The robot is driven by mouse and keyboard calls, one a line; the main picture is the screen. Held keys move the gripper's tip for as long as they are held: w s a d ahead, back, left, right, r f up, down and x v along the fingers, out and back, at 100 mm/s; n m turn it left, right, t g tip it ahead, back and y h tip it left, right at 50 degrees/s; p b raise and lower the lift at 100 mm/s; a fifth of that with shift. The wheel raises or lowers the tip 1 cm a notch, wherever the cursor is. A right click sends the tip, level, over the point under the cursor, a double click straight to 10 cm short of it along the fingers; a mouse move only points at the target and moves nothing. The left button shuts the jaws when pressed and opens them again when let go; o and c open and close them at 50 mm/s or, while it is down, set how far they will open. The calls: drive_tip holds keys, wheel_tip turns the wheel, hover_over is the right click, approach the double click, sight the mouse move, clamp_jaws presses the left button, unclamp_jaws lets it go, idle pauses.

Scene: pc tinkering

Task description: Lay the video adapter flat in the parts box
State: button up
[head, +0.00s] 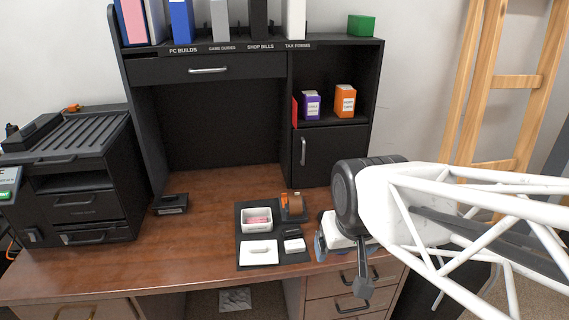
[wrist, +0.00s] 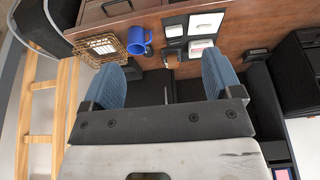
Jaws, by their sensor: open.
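I cannot make out the video adapter for certain in either view. An open white box (head: 257,226) with something pink in it sits on a dark mat (head: 243,240) on the desk; whether it is the parts box I cannot tell. A wire basket (wrist: 101,47) with a pale label shows at upper left in the wrist view. My gripper (head: 320,243) hangs by the desk's right front, right of the mat. In the wrist view its blue fingers (wrist: 162,64) are wide apart with nothing between them.
A blue mug (wrist: 138,40) stands by the basket. A black printer (head: 75,185) stands left.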

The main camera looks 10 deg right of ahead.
drive_tip(key=shift+g, duration=0.5)
drive_tip(key=s, duration=0.1)
drive_tip(key=s+r, duration=0.1)
drive_tip(key=s, duration=0.1)
drive_tip(key=s+r, duration=0.1)
drive_tip(key=shift+s+d+r, duration=0.1)
drive_tip(key=shift+s, duration=0.05)
idle(0.6)
drive_tip(key=c, duration=0.6)
drive_tip(key=shift+c, duration=0.2)
